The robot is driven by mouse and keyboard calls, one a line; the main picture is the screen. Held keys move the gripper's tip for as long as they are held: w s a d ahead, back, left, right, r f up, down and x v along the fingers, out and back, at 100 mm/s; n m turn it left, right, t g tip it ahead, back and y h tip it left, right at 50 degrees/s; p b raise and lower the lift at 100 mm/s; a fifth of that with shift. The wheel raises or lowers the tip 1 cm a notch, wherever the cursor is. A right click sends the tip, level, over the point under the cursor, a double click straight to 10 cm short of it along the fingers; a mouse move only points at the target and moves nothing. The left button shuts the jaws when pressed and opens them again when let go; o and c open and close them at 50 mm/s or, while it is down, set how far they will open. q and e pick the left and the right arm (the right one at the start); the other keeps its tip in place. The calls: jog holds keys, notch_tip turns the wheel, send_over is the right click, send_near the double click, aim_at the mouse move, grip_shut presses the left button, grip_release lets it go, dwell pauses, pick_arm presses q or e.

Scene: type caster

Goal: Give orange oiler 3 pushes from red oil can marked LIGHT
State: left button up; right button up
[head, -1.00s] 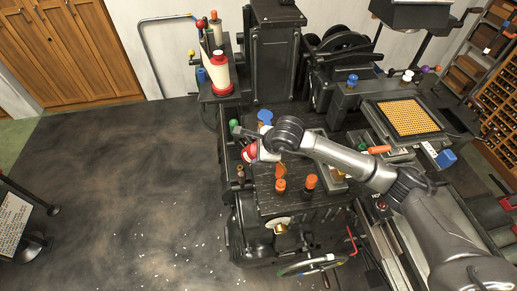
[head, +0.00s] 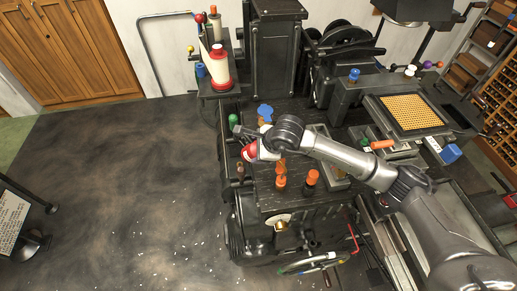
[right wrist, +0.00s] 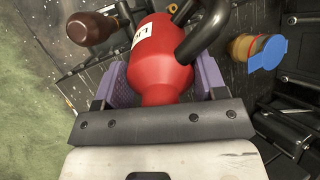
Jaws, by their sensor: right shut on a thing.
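The red oil can (head: 249,151) is at the left side of the dark machine table in the head view, partly hidden by my right arm. In the right wrist view the red oil can (right wrist: 163,70) fills the middle, with a white label partly readable as "LI" and a dark handle. My right gripper (right wrist: 160,82) is shut around it, purple pads on both sides. Two small orange-topped things, one with a pointed orange top (head: 281,174) and one with a round cap (head: 312,177), stand nearer the front; which is the oiler I cannot tell. My left gripper is out of view.
A blue-topped orange thing (head: 265,113) and a green knob (head: 233,118) are just behind the can. A dark red-brown handle (right wrist: 91,28) shows beside the can in the wrist view. A handwheel (head: 310,264) is at the front. Open floor lies left.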

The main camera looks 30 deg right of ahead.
dwell(0.4)
jog(key=shift+f+b, duration=0.65)
jog(key=shift+f, duration=0.15)
jog(key=shift+r, duration=0.15)
dwell(0.3)
jog(key=shift+r, duration=0.15)
jog(key=shift+r+p, duration=0.6)
jog(key=shift+r, duration=0.25)
jog(key=shift+f, duration=0.15)
jog(key=shift+f+b, duration=0.2)
jog(key=shift+b, duration=0.25)
